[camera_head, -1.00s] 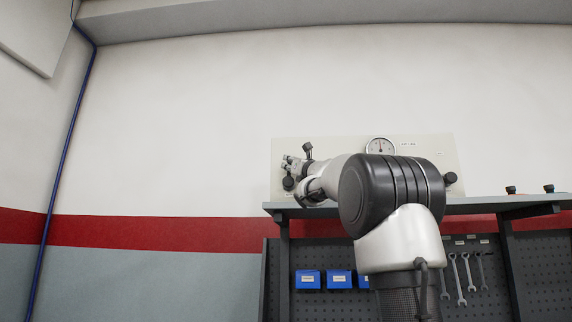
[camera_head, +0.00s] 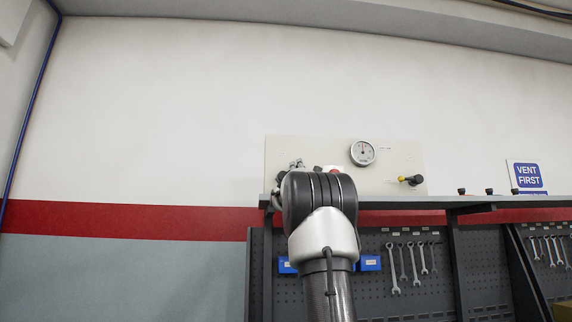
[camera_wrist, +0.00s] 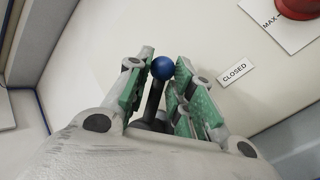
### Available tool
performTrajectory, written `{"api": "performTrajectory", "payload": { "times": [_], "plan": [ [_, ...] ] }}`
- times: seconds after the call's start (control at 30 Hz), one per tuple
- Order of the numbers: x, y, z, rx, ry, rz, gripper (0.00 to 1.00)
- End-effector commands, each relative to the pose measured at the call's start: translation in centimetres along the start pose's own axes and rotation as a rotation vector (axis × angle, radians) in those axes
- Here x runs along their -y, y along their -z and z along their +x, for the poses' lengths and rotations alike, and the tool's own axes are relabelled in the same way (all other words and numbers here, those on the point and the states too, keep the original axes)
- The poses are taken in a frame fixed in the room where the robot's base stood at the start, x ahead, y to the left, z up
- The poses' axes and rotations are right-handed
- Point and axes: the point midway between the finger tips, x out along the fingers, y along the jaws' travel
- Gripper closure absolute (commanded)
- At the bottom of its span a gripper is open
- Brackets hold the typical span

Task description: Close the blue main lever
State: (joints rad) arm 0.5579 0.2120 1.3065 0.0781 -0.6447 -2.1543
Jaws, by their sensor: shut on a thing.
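The blue main lever shows in the wrist view as a dark stem with a blue ball knob (camera_wrist: 163,68). My gripper (camera_wrist: 158,88) has its green-padded fingers on both sides of the lever and is shut on it, with the knob between the fingertips. A "CLOSED" label (camera_wrist: 235,72) is on the panel to the right of the lever, apart from it. In the head view my own arm hides the lever and most of the gripper at the left end of the pale panel (camera_head: 310,150).
The panel carries a round gauge (camera_head: 362,152) and a yellow-and-black valve handle (camera_head: 411,180). A red knob (camera_wrist: 298,6) is at the upper right of the wrist view. A shelf (camera_head: 400,202) runs below, over a pegboard with wrenches (camera_head: 392,268) and blue bins (camera_head: 370,263).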

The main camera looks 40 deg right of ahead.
Motion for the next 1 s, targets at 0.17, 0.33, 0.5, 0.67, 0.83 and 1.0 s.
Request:
{"api": "performTrajectory", "payload": {
  "times": [0.17, 0.33, 0.5, 0.67, 0.83, 1.0],
  "plan": [
    [1.1, -0.1, -0.4, 0.090, 0.052, 0.128, 1.00],
    [1.9, 0.0, -1.0, 0.173, 0.099, 0.243, 1.00],
    [2.5, 0.2, -1.5, 0.243, 0.140, 0.340, 1.00],
    [3.0, 0.3, -1.9, 0.294, 0.169, 0.409, 1.00],
    [3.2, 0.5, -2.2, 0.327, 0.188, 0.455, 1.00],
    [3.4, 0.6, -2.3, 0.344, 0.198, 0.477, 1.00]
  ]
}}
